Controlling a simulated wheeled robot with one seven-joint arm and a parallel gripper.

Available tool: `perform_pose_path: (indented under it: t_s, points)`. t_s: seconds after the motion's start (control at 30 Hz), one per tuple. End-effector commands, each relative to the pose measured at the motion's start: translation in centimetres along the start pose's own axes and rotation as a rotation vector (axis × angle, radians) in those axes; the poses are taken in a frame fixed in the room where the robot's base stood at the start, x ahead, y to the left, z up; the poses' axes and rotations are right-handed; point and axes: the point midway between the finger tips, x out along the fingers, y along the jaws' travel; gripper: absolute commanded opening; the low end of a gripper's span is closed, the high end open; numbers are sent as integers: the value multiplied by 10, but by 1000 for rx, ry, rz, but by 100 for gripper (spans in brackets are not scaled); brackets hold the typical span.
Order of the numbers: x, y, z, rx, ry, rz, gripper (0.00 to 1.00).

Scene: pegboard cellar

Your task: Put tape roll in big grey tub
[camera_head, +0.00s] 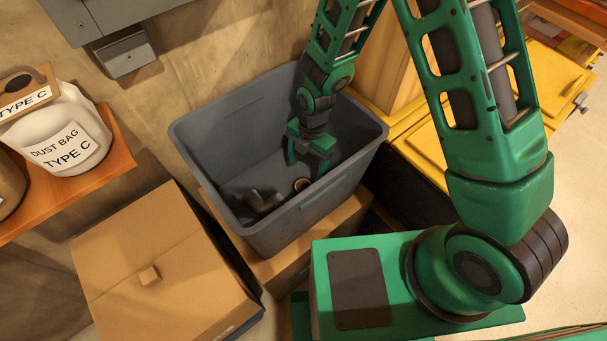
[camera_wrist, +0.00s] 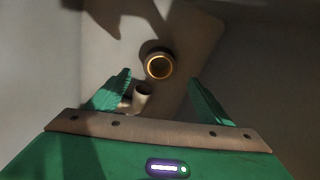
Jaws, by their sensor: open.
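The big grey tub (camera_head: 225,165) stands open at the middle of the head view, and its inner floor fills much of the wrist view. A small round ring that looks like the tape roll (camera_head: 302,184) lies on the tub floor. It also shows in the wrist view (camera_wrist: 170,66) with a bright golden rim. My green gripper (camera_head: 309,163) reaches down into the tub and is open and empty. In the wrist view its two fingers (camera_wrist: 158,80) are spread, with the ring apart from them, just beyond the tips.
A grey pipe elbow (camera_head: 264,201) lies in the tub beside the ring. The tub rests on a cardboard box (camera_head: 280,262). A closed cardboard box (camera_head: 160,265) and an orange shelf (camera_head: 118,150) with a dust bag container (camera_head: 70,135) are left. Yellow-lidded cases (camera_head: 425,160) are right.

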Motion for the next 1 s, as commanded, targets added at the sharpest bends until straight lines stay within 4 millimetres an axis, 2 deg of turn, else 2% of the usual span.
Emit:
perform_pose_path:
  t_s: [0.2,0.83,1.0]
  points:
    - [-18,0,0,0,0,1,74]
    - [-21,0,0,1,-1,0,74]
    - [-38,8,8,65,-21,23,74]
